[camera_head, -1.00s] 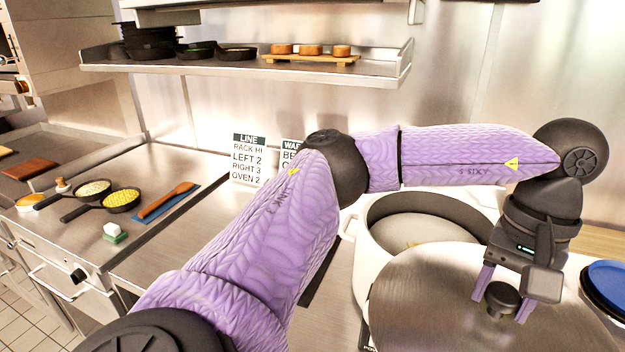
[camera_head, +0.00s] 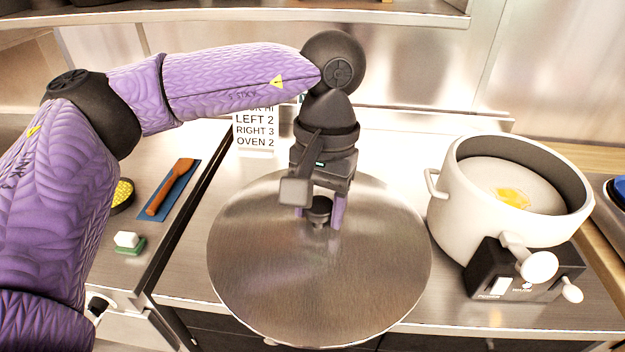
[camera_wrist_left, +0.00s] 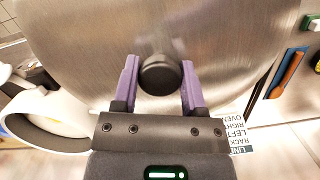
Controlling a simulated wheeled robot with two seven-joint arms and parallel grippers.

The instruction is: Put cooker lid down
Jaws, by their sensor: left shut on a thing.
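The cooker lid (camera_head: 320,285) is a large round steel disc with a black knob. My left gripper (camera_head: 321,218) is shut on the knob from above. In the head view the lid is over the steel counter, left of the cooker; I cannot tell whether it touches the counter. In the left wrist view the purple fingers (camera_wrist_left: 160,85) are on both sides of the knob, and the lid (camera_wrist_left: 95,45) fills the top. The white cooker (camera_head: 465,215) stands open at the right, with something yellow inside. My right gripper is not in view.
A sign card (camera_head: 254,132) stands behind the lid. A wooden spoon (camera_head: 168,190) on a blue mat and a white-and-green block (camera_head: 128,243) lie to the left. A black control box (camera_head: 490,280) is at the cooker's front. Bare counter (camera_head: 400,160) lies behind the lid.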

